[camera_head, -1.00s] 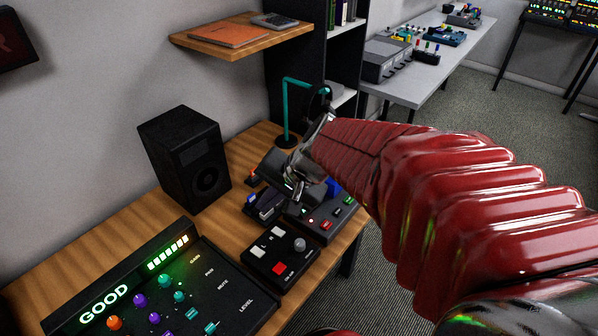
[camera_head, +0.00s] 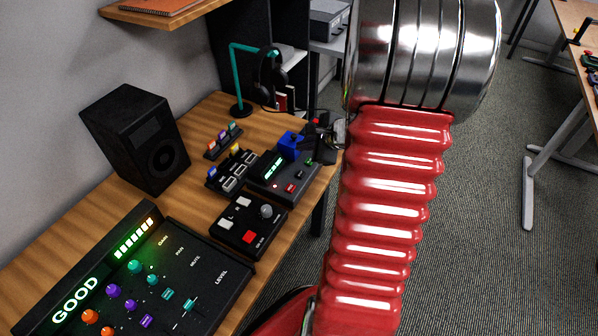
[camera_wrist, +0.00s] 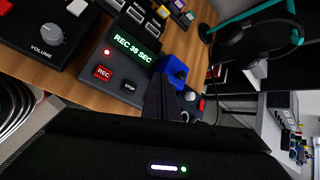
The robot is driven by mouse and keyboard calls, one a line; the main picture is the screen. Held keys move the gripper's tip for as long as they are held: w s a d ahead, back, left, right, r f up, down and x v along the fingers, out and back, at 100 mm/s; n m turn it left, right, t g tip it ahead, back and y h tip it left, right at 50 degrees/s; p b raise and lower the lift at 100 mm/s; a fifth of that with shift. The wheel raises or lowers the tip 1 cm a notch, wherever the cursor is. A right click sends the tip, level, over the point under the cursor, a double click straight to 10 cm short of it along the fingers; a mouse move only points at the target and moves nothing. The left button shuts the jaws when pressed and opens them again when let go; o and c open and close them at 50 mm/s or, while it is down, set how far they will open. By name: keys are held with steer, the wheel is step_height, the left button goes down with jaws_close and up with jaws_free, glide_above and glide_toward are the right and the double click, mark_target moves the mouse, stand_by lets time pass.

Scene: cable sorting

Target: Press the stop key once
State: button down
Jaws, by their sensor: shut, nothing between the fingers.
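The stop key (camera_wrist: 129,87) is a small dark key marked STOP on a grey recorder (camera_wrist: 122,60), beside the red REC key (camera_wrist: 103,73). The recorder's green display (camera_wrist: 138,32) reads REC with a count of seconds, and a red light glows near the REC key. In the head view the recorder (camera_head: 262,186) sits at the desk's right edge. My gripper (camera_wrist: 160,88) shows in the wrist view as dark, shut, empty fingers just right of the stop key. I cannot tell its height over the recorder.
A blue block (camera_head: 290,142) stands by the recorder's far end, close to my fingers. A black box with a volume knob (camera_head: 250,222), a switch box (camera_head: 230,172) and a mixer (camera_head: 205,250) lie nearer. A teal headphone stand (camera_head: 237,80) is behind.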

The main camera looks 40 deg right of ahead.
mark_target(303, 177)
steer(key=shift+a+f, duration=0.1)
steer(key=shift+f, duration=4.25)
steer(key=shift+f, duration=0.1)
steer(key=shift+f, duration=0.3)
steer(key=shift+f, duration=0.35)
steer(key=shift+r, duration=0.8)
steer(key=shift+r, duration=2.5)
